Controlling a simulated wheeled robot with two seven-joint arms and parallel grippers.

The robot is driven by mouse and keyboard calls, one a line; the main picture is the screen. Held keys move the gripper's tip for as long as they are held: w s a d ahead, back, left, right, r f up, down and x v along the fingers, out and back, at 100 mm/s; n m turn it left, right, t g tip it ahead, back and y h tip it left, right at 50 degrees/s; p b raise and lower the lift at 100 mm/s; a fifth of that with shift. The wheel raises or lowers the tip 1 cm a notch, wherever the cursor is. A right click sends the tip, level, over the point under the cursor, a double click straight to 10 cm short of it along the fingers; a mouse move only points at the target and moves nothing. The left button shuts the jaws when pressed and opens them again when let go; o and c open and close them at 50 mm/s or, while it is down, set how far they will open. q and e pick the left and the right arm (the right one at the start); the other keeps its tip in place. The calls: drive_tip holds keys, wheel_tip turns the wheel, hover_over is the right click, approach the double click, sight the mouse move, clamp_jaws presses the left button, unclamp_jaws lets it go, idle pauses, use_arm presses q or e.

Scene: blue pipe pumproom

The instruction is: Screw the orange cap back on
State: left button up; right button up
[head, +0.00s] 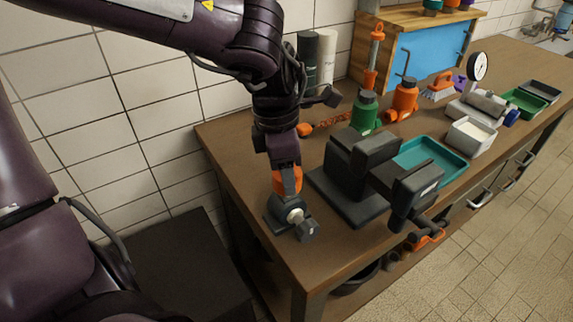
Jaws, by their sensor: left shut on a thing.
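The orange cap (288,183) is at the lower end of my left gripper (285,168), near the front left corner of the workbench. The gripper points down and is shut on the cap. Directly below the cap is a dark grey fitting (278,211) with a pale round face (295,215) and a grey block at its lower right. The cap lines up with the top of the fitting. I cannot tell from this angle whether they touch or how far the cap is seated. My right gripper is not in view.
A black vise (362,165) stands just right of the fitting. The workbench's (240,165) front left edge is close to the fitting. A tiled wall runs behind.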

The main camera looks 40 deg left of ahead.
use_arm(q)
drive_tip(key=o, duration=1.2)
drive_tip(key=shift+o, duration=0.2)
wheel_tip(320, 180, up, 7)
drive_tip(key=p, duration=0.5)
drive_tip(key=shift+r, duration=0.1)
